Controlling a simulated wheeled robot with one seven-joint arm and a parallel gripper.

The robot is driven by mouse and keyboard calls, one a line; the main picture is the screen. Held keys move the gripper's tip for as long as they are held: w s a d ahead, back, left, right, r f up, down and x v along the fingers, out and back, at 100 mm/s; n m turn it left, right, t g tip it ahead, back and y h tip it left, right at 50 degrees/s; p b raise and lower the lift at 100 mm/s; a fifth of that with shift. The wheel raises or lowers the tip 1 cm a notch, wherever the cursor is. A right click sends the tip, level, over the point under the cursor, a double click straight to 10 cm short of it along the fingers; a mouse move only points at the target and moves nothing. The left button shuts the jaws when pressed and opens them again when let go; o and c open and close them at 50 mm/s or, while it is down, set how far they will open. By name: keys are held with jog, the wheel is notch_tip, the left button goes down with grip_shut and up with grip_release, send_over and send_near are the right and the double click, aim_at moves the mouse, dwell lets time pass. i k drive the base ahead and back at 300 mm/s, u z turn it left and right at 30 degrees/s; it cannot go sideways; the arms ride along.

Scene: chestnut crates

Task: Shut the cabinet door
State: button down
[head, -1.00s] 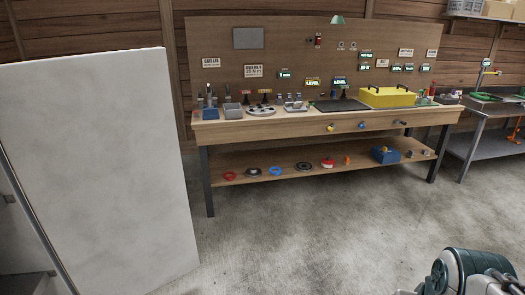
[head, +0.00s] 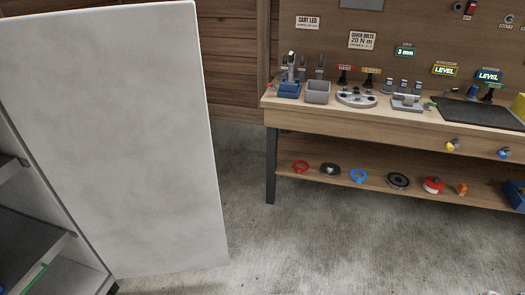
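The cabinet door (head: 115,140) is a large pale grey panel at the left of the head view. It stands open, swung out from the cabinet (head: 40,200), whose inside with dark shelves shows at the lower left edge. The door's free edge is on the right, with bare floor beyond it. No handle shows on the face in view. My gripper cannot be made out; only a tiny pale bit shows at the bottom right edge, too small to identify.
A wooden workbench (head: 400,125) with tools, signs and a lower shelf (head: 330,178) of small parts stands at the right. A green-edged item (head: 34,278) lies in the cabinet's lower left. Concrete floor (head: 310,245) between door and bench is clear.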

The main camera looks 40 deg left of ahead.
aim_at(110, 103)
jog(key=u, duration=0.4)
jog(key=i, duration=1.45)
jog(key=u, duration=1.65)
jog(key=i, duration=0.8)
jog(key=u, duration=1)
jog(key=i, duration=0.35)
jog(key=u, duration=0.15)
